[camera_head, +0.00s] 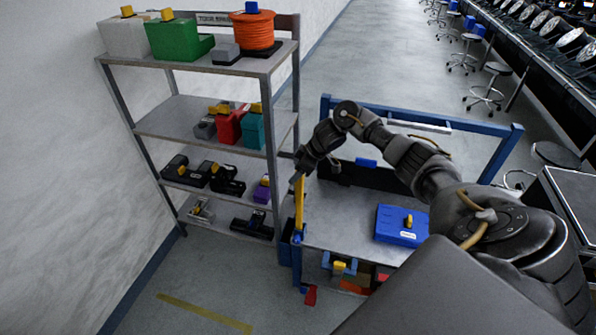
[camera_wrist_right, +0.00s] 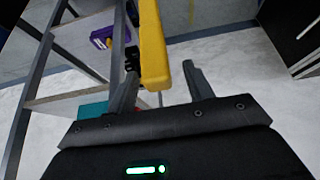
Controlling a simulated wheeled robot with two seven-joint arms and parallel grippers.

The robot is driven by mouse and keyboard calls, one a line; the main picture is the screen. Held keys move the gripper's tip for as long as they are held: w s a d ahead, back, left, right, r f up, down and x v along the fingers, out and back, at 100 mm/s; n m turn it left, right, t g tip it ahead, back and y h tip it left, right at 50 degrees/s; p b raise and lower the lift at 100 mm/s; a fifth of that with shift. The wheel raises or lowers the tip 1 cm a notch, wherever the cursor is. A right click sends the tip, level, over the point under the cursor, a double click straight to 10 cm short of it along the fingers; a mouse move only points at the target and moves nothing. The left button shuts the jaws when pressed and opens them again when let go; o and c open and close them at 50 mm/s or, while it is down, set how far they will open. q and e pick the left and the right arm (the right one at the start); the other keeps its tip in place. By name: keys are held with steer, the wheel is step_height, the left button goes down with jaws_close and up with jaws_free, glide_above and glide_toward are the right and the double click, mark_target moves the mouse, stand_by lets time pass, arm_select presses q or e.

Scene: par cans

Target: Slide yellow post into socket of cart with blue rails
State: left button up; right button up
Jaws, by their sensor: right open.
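The yellow post (camera_head: 299,205) stands nearly upright at the front left corner of the cart with blue rails (camera_head: 340,232). Its lower end meets the blue corner piece (camera_head: 297,238); I cannot tell how deep it sits in the socket. My right gripper (camera_head: 298,179) is at the post's upper end. In the right wrist view the post (camera_wrist_right: 151,45) lies between the two spread fingers of the right gripper (camera_wrist_right: 158,75), with a visible gap toward the right finger. My left gripper is not in view.
A grey shelf rack (camera_head: 215,132) with several cases and tools stands just left of the cart. A blue case (camera_head: 402,226) lies on the cart top, with bins below. A black bench with stools runs along the right. Floor behind the cart is clear.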

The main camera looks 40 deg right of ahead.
steer(key=b+v, duration=0.1)
steer(key=v, duration=1)
steer(key=shift+w, duration=0.1)
stand_by(0.5)
